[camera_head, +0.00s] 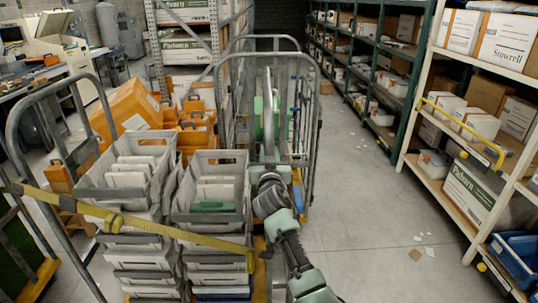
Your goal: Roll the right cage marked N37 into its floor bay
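A tall roll cage with a grey tubular frame (318,100) stands upright in the middle, at the mouth of the aisle. I cannot read an N37 mark on any cage. A nearer cage (14,135) at the left holds stacked grey totes (207,214) behind a yellow strap (165,229). One arm of mine, apparently the right, comes up from the bottom and reaches to the middle cage. Its gripper (268,150) is at or in front of that cage's frame; its fingers cannot be made out, nor whether they touch. My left gripper is not in view.
Orange crates (130,108) are piled behind the totes. A cream shelf rack (425,95) with cartons and a yellow bar (462,131) lines the right side. Green racks (411,75) run along the aisle behind. The grey floor (365,205) between is open, with paper scraps (416,254).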

